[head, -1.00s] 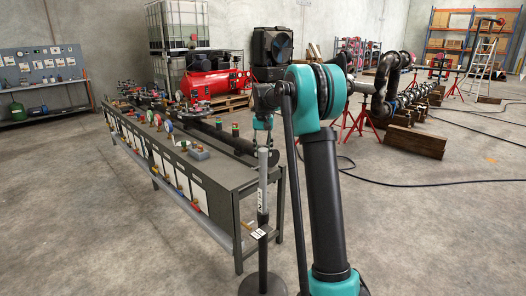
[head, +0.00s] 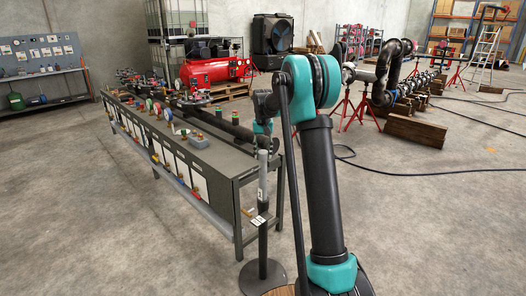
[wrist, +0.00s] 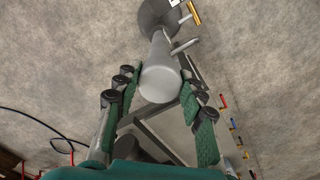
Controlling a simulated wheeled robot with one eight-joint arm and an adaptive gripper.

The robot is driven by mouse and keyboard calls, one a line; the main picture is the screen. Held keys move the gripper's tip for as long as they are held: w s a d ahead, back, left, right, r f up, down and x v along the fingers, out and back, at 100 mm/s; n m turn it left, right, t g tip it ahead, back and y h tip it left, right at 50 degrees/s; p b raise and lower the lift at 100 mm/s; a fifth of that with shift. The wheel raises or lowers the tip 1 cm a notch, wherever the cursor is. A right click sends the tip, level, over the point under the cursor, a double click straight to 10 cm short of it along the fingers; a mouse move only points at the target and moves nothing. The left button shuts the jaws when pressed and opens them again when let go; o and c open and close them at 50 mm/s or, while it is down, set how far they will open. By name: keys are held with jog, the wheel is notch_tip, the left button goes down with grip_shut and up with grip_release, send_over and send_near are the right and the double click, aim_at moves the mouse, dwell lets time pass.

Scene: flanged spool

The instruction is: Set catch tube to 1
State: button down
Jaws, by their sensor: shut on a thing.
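A slim grey upright tube (head: 262,185) stands on a dark round base (head: 263,275) in front of the near bench end. A small white tag (head: 258,220) sits partway up it. In the wrist view, I look down on the tube's round grey end (wrist: 160,84), between the green finger pads. A short side lever (wrist: 185,46) sticks out lower down. My gripper (wrist: 157,98) is shut on the tube near its top. In the head view, my gripper (head: 262,142) is small and partly hidden by my arm. Marks on the tube are too small to read.
A long grey bench (head: 215,165) with valves and gauges stands left of the tube, its near corner close. A red compressor (head: 215,70) is behind. Red pipe stands (head: 358,110) and a black hose (head: 430,182) are at right. The front-left floor is clear.

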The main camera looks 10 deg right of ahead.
jog(key=c, duration=0.9)
grip_release()
jog(key=shift+f, duration=0.1)
notch_tip(320, 180, up, 12)
jog(key=shift+s, duration=0.1)
jog(key=s+d+f+t, duration=0.1)
jog(key=s+f, duration=0.5)
jog(key=s, duration=0.7)
jog(key=s+d+f+n+t, duration=0.1)
jog(key=s+f, duration=0.6)
jog(key=s, duration=0.7)
jog(key=s+d+f+t, duration=0.2)
jog(key=s+f, duration=0.5)
jog(key=s, duration=0.7)
jog(key=shift+s+f+n, duration=0.25)
jog(key=shift+n, duration=0.15)
